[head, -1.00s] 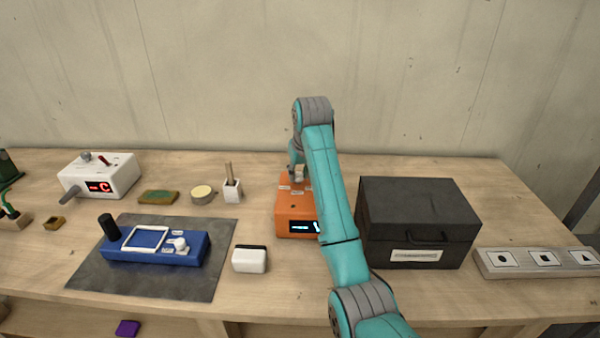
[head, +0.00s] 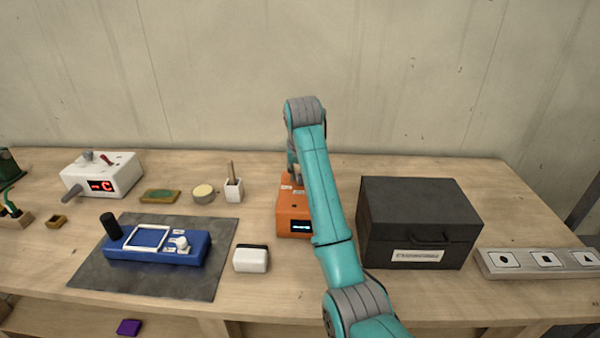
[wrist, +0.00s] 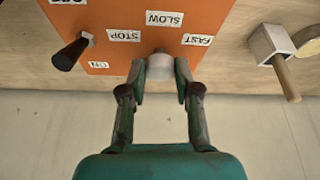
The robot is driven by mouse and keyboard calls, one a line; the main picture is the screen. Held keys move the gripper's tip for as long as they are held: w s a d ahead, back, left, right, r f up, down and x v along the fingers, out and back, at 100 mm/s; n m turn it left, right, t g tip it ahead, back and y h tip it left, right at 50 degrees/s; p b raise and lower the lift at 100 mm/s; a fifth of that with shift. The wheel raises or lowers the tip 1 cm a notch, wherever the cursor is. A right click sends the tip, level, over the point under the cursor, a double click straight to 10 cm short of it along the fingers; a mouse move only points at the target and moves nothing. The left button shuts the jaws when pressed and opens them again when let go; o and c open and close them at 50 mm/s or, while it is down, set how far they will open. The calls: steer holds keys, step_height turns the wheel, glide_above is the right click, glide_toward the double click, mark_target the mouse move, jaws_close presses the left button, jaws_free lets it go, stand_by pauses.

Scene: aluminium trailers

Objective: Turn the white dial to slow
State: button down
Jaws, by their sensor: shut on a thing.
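The orange box (head: 293,222) stands behind my arm in the head view, with a small lit display on its front. In the wrist view its top face (wrist: 112,42) carries upside-down labels: SLOW (wrist: 165,19), STOP (wrist: 124,35), FAST (wrist: 197,40) and ON. The white dial (wrist: 160,63) sits among the SLOW, STOP and FAST labels. My gripper (wrist: 161,78) reaches over the dial, one finger on each side, and is shut on it. I cannot make out a pointer mark on the dial. In the head view my arm hides the dial.
A dark lever (wrist: 70,53) stands beside ON on the box. A white holder (head: 233,190) with a stick stands left of the box. A dark grey case (head: 415,225) stands close on the right. A blue device (head: 150,255) lies on a grey mat (head: 215,275).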

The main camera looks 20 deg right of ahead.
steer(key=c, duration=0.8)
jaws_free()
